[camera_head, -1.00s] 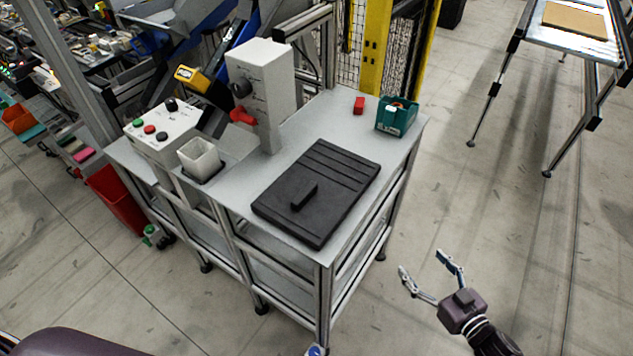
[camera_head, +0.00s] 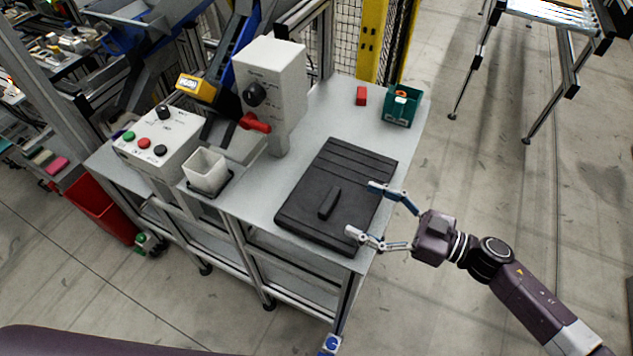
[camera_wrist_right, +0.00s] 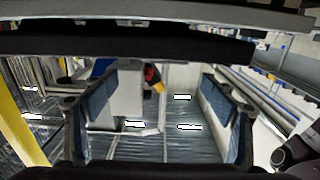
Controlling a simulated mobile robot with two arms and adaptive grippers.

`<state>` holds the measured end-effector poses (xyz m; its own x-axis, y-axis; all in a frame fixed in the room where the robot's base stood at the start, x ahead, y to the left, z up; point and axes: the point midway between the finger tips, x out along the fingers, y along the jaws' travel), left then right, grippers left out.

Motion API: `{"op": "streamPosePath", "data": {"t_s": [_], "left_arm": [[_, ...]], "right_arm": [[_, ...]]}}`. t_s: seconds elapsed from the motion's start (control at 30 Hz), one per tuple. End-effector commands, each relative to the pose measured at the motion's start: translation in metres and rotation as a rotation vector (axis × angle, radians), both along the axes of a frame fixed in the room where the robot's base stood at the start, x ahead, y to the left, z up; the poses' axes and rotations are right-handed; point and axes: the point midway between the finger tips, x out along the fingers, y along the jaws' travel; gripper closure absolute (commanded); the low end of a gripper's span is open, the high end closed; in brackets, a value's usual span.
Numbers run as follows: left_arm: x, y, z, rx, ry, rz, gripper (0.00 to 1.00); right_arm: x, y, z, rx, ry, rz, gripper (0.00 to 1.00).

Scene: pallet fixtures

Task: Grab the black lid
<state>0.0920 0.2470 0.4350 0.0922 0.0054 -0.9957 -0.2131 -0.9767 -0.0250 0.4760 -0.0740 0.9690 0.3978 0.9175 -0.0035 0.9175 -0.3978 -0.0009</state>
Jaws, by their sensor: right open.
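The black lid (camera_head: 305,215) lies flat on the grey workbench, with a raised bar handle (camera_head: 330,203) on its near half and ridges across its far half. My right gripper (camera_head: 361,208) is open and empty at the lid's right edge. Its two fingertips point left toward the handle and overlap the lid's right side in the head view; whether they touch it I cannot tell. In the right wrist view the two blue-padded fingers (camera_wrist_right: 158,115) stand wide apart with nothing between them. My left gripper is not in view.
The workbench (camera_head: 325,110) also carries a white post box with a red knob (camera_head: 255,122), a button panel (camera_head: 155,145), a white cup (camera_head: 206,172), a red block (camera_head: 361,96) and a green bin (camera_head: 401,107). Floor right of the bench is clear.

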Motion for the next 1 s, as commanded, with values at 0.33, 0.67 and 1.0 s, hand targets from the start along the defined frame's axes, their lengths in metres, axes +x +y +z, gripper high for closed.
{"op": "streamPosePath", "data": {"t_s": [0.33, 0.67, 1.0], "left_arm": [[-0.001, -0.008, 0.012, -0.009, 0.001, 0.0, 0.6], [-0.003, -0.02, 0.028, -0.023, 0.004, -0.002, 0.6], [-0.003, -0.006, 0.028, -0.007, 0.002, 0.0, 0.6]], "right_arm": [[0.011, 0.029, 0.001, 0.002, -0.001, -0.002, 0.22], [0.022, 0.069, -0.007, 0.001, -0.002, -0.002, 0.22], [0.024, 0.075, -0.01, 0.0, -0.001, -0.002, 0.23]]}}
